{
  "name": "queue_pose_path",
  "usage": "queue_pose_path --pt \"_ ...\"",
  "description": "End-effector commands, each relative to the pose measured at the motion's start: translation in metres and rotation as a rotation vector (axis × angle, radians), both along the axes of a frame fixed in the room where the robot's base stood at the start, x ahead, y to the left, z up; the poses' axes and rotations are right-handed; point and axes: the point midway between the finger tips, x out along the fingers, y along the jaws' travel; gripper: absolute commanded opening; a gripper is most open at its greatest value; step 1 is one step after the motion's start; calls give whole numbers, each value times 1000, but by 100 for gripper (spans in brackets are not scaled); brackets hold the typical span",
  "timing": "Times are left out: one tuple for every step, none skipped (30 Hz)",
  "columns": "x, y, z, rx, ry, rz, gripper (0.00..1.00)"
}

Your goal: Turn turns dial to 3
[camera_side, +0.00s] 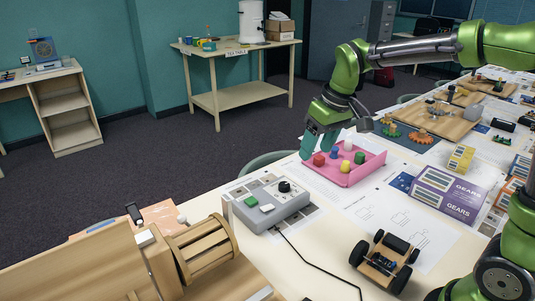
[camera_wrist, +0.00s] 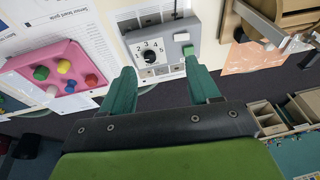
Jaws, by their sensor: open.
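A grey control box (camera_side: 272,208) lies on the white table near the middle of the side view. Its black turns dial (camera_side: 284,186) sits at the far right corner; beside it are a green button (camera_side: 251,201) and a pale button (camera_side: 267,208). In the wrist view the dial (camera_wrist: 149,56) has printed numbers around it; its pointer is too small to read. My gripper (camera_side: 317,148) is open and empty, its teal fingers pointing down, above and behind the box over the pink tray's left end. In the wrist view the fingertips (camera_wrist: 160,67) are spread, apart from the dial.
The pink tray (camera_side: 372,166) with several coloured pegs is right of the box. A wooden contraption (camera_side: 200,250) stands front left. A small wheeled cart (camera_side: 382,264), a black cable (camera_side: 315,262) and purple GEARS boxes (camera_side: 446,193) are to the right. Papers cover the table.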

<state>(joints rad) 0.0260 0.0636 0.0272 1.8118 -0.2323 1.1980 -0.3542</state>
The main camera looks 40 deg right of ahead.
Motion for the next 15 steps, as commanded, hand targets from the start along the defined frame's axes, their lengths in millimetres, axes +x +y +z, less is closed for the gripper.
queue_pose_path --pt "21 -3 -7 -24 33 56 61" --pt "33 -4 -10 -38 51 93 61" --pt "47 -7 -15 -55 75 146 61" --pt "58 -9 -19 -69 91 187 61" --pt "68 -11 -23 -83 109 230 61" --pt "82 -13 -28 -100 131 288 61" --pt "91 -15 -32 -110 146 332 61" --pt "100 -17 -36 -120 158 376 61" --pt "110 -20 -40 -133 175 433 61" --pt "117 -21 -41 -141 184 474 61" --pt "122 -23 -42 -149 192 514 61" --pt "129 -24 -41 -159 198 565 61" --pt "132 -25 -38 -165 198 603 61" --pt "135 -26 -33 -173 196 639 61" --pt "136 -26 -23 -182 189 681 61"
